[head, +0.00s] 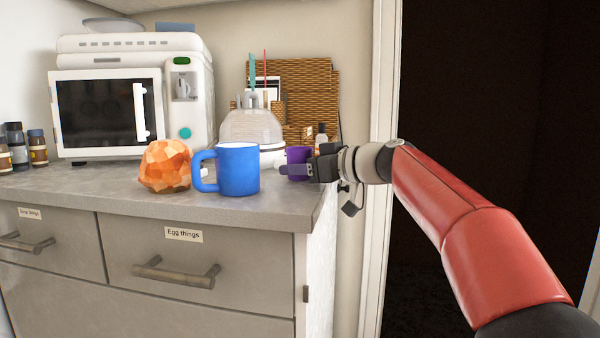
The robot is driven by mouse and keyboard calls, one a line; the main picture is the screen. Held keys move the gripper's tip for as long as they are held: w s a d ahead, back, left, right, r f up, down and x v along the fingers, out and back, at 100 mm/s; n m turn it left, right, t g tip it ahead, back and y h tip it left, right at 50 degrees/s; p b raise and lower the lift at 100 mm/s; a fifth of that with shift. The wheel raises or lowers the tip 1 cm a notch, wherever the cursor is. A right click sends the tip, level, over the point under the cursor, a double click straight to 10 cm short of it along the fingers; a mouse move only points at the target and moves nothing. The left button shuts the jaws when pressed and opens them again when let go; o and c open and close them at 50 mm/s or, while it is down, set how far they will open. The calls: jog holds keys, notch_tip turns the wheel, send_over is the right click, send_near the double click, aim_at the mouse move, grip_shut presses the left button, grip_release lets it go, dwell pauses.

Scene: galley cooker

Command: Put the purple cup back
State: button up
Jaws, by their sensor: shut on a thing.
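The purple cup (298,156) is near the right end of the grey counter, behind and to the right of a blue mug. My gripper (297,170) reaches in from the right at cup height and is shut on the purple cup. The fingers cover the cup's lower part, so I cannot tell whether its base touches the counter. My red arm comes from the lower right.
The blue mug (239,168) and an orange faceted lump (165,165) stand near the counter's front. A clear dome (250,128), a wicker panel (318,85) and a small bottle (321,136) are behind. A white microwave (185,60) stands left. A dark doorway is right.

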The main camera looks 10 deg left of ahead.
jog(key=shift+f, duration=0.2)
jog(key=o, duration=1)
jog(key=shift+r, duration=0.1)
jog(key=shift+r, duration=0.25)
jog(key=b+v, duration=0.1)
jog(key=v, duration=1.1)
jog(key=shift+f+b, duration=0.1)
jog(key=shift+b, duration=0.25)
jog(key=shift+s+d, duration=0.1)
